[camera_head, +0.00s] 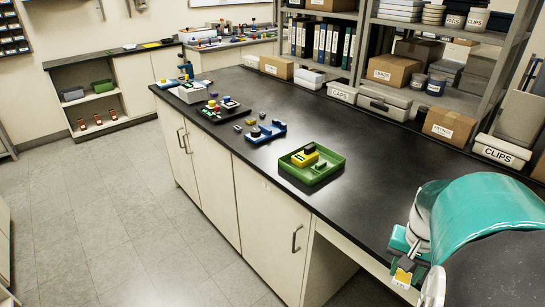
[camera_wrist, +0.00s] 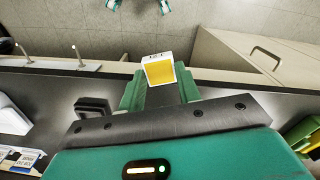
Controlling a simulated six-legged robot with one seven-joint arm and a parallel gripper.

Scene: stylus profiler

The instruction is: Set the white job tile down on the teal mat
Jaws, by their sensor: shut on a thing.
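My gripper (camera_wrist: 160,86) is shut on the white job tile (camera_wrist: 159,71), a small white block with a yellow face and dark marks on its white edge. The tile sits between the two green fingers. In the head view, my gripper (camera_head: 408,258) is at the lower right, near the front edge of the bench, and the tile (camera_head: 402,277) shows small at its tip. In the wrist view, the tile appears over the bench's edge, with the floor beyond. I cannot make out a teal mat in either view.
A green tray (camera_head: 331,171) holding a yellow and black piece stands on the black bench (camera_head: 370,180). Blue and dark fixtures (camera_head: 265,132) lie farther left. Shelves with boxes and a CLIPS bin (camera_head: 500,151) line the back. The bench right of the tray is clear.

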